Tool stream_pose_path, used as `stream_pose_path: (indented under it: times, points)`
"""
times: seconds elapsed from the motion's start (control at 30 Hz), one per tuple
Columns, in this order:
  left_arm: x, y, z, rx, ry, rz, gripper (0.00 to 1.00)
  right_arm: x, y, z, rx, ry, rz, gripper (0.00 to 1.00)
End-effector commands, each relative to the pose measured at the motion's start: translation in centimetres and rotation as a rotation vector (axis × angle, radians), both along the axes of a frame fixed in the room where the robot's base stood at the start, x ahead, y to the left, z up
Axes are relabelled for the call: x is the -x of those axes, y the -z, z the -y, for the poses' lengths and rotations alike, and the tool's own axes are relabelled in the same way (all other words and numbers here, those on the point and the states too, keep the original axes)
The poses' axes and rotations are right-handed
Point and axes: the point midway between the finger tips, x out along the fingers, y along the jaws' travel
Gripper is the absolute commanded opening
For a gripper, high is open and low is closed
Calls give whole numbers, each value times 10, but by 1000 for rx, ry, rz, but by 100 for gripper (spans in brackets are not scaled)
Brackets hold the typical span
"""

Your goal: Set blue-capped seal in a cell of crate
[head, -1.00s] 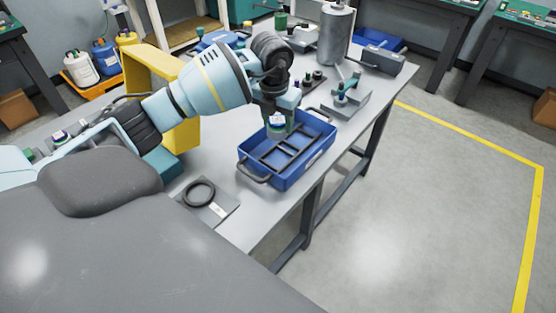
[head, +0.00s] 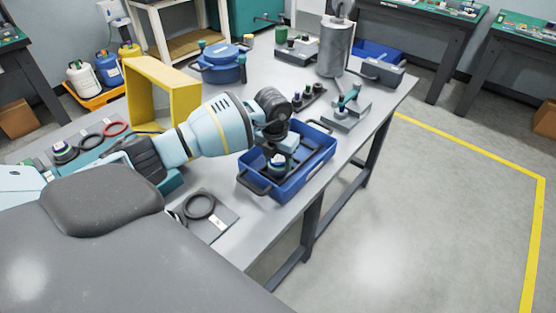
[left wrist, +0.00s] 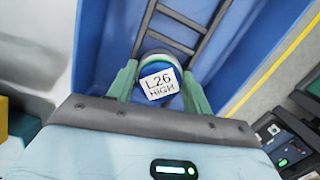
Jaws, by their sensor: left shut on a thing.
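The blue crate (head: 318,166) stands near the table's right edge, with dark dividers inside that form cells. It also shows in the left wrist view (left wrist: 103,28), with a ladder-like divider (left wrist: 199,38) ahead. My left gripper (head: 279,158) points down into the crate's near-left end. In the left wrist view the gripper (left wrist: 158,90) is shut on the seal (left wrist: 160,84), with one finger on each side. A white label reading "L26 HIGH" covers most of its top, with a bluish rim. I cannot tell whether its base touches the crate floor. My right gripper is out of view.
A black ring (head: 200,206) lies on a grey plate in front of the crate. A yellow frame (head: 172,95) stands behind my left arm. A blue lidded pot (head: 222,66), a metal cylinder (head: 334,48) and a small stand (head: 346,108) are farther back.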

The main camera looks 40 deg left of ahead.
Motion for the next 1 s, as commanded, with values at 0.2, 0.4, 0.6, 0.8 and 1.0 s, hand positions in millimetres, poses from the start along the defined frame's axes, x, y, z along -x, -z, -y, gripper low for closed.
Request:
stream_pose_path:
  times: [0.2,0.4,0.6,0.8,1.0]
  points:
    - [-1,4,0,-1,0,5,16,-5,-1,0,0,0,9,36]
    - [-1,7,0,0,0,3,16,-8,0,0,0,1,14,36]
    - [0,8,0,-1,0,2,71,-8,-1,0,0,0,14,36]
    - [0,8,0,-1,0,2,71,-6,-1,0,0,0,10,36]
    - [0,0,0,-1,1,4,71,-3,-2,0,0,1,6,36]
